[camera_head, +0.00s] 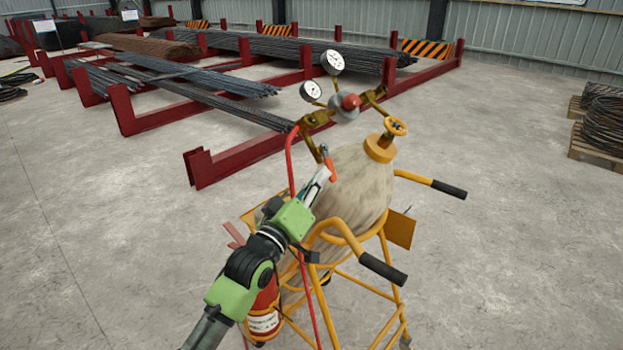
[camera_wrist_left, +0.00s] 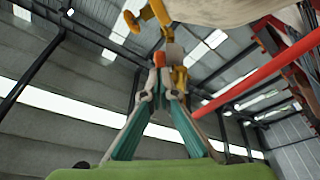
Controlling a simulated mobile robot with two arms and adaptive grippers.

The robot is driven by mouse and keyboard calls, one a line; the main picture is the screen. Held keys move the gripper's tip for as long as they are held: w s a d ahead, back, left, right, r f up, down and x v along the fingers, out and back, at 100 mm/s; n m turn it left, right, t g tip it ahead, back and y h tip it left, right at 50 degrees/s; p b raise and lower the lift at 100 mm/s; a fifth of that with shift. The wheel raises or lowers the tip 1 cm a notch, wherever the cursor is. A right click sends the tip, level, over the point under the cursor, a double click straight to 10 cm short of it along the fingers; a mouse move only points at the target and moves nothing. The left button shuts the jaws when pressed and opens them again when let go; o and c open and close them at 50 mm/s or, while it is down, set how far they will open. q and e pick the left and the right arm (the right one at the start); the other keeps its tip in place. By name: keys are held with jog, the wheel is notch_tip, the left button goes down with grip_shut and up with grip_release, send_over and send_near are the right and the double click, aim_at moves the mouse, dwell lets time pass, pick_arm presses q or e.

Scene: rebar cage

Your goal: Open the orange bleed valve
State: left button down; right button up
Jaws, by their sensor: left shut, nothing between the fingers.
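The orange bleed valve lever (camera_head: 330,169) hangs below the brass gauge manifold (camera_head: 316,119), against the pale cylinder (camera_head: 355,185). In the left wrist view the small orange lever end (camera_wrist_left: 159,59) shows just beyond the fingertips, beside a brass fitting (camera_wrist_left: 180,76). My left gripper (camera_head: 322,176) is shut and empty, with its tips right at the lever. I cannot tell whether they touch it. The fingers also show in the left wrist view (camera_wrist_left: 162,84), drawn together. My right gripper is not in view.
Two gauges (camera_head: 333,62) and a red knob (camera_head: 350,102) top the manifold. A red hose (camera_head: 290,165) runs down close to my left gripper. An orange handwheel (camera_head: 395,126) sits on the cylinder, which stands in a yellow trolley (camera_head: 345,235).

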pick_arm(q)
jog(key=shift+w+d+f+b, duration=0.2)
jog(key=shift+d+f, duration=0.1)
jog(key=shift+d, duration=0.15)
jog(key=shift+w+d+f+b, duration=0.15)
jog(key=shift+d+f, duration=0.15)
jog(key=shift+d, duration=0.15)
jog(key=shift+w+d+f, duration=0.1)
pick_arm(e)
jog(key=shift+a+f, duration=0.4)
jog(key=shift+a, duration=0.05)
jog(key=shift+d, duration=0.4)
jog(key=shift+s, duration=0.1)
